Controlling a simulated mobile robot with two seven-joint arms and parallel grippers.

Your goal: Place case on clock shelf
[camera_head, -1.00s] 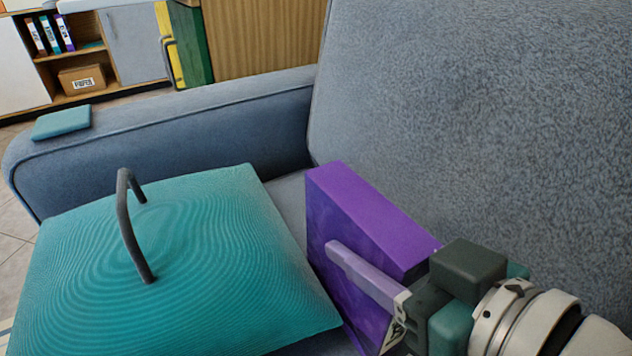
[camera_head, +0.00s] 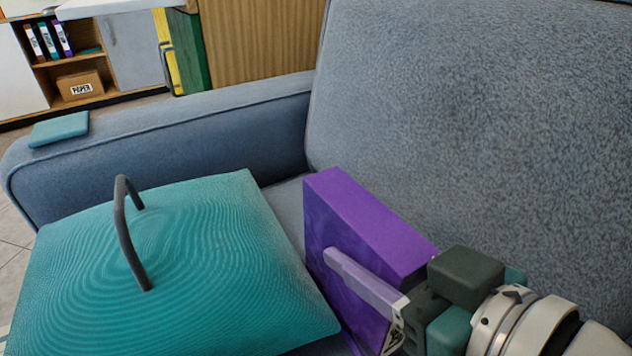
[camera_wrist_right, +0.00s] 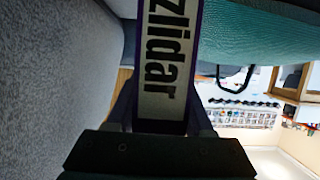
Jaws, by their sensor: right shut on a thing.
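The purple case (camera_head: 362,225) stands upright on the sofa seat, between the teal cushion and the backrest. My right gripper (camera_head: 370,285) is shut on it from the right, with one pale finger lying along its near face. In the right wrist view the case's spine (camera_wrist_right: 166,60) shows a white label reading "zlidar", and it sits between the two fingers of my gripper (camera_wrist_right: 163,115). My left gripper is out of view. No clock shelf can be made out; a low shelf unit (camera_head: 112,100) with binders stands far back at the left.
The teal cushion (camera_head: 190,265) with a dark curved handle (camera_head: 125,230) lies left of the case. The sofa backrest (camera_head: 470,120) rises behind it. The sofa arm (camera_head: 200,140) carries a small teal item (camera_head: 60,129). A cardboard box (camera_head: 80,85) sits in the shelf unit.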

